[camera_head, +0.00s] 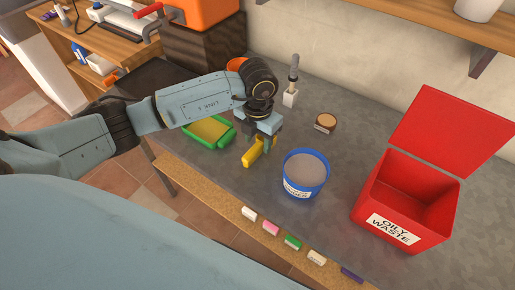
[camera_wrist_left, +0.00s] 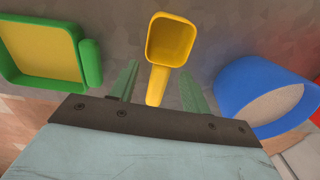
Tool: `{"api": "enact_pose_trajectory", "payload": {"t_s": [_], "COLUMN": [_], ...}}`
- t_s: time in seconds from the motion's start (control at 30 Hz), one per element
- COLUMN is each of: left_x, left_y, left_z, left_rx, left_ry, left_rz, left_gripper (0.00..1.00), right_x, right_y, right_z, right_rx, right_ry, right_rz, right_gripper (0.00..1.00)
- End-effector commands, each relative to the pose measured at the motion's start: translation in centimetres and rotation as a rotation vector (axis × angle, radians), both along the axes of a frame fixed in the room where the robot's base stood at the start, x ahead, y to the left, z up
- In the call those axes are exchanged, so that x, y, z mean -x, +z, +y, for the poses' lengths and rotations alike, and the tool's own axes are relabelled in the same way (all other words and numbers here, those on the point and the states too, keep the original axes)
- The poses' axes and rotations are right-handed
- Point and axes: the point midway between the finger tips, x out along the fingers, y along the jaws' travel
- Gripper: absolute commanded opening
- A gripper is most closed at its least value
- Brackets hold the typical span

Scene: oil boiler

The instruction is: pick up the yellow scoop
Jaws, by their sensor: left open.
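The yellow scoop (camera_head: 251,156) lies on the grey workbench, left of the blue tub (camera_head: 305,188). In the left wrist view the scoop (camera_wrist_left: 170,42) has its bowl at the top and its handle pointing down between my fingers. My left gripper (camera_head: 260,140) is over the scoop in the head view, hiding part of it. In the left wrist view my left gripper (camera_wrist_left: 158,88) is open, with one green finger on each side of the handle and gaps between. My right gripper is not in view.
A green tray with yellow inside (camera_head: 209,130) is to the left. A red oily waste bin (camera_head: 408,205) with raised lid stands right. A brush in a white holder (camera_head: 291,88) and a round brown-rimmed item (camera_head: 325,123) are behind. Several coloured blocks (camera_head: 271,228) line the front ledge.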

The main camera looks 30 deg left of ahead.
Motion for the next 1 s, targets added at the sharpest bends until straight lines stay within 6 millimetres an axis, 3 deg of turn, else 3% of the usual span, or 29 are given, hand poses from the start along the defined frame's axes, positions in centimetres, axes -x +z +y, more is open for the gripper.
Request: {"api": "enact_pose_trajectory", "payload": {"t_s": [0.17,0.4,0.77,1.0], "left_x": [0.1,0.1,0.1,0.1], "left_y": [-2.7,-2.8,-2.8,-2.7], "left_z": [-0.2,-0.1,-0.1,-0.1], "left_rx": [0.000,0.000,0.000,0.000], "left_ry": [0.001,0.000,0.000,0.000], "left_rz": [0.003,0.000,0.000,-0.001], "left_gripper": [0.47,0.47,0.00,0.00], "right_x": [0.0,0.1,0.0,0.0], "right_y": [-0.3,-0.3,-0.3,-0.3], "right_z": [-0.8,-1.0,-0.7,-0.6], "right_rx": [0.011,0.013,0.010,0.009], "right_ry": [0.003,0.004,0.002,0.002], "right_rz": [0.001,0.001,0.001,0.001], "right_gripper": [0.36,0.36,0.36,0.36]}}
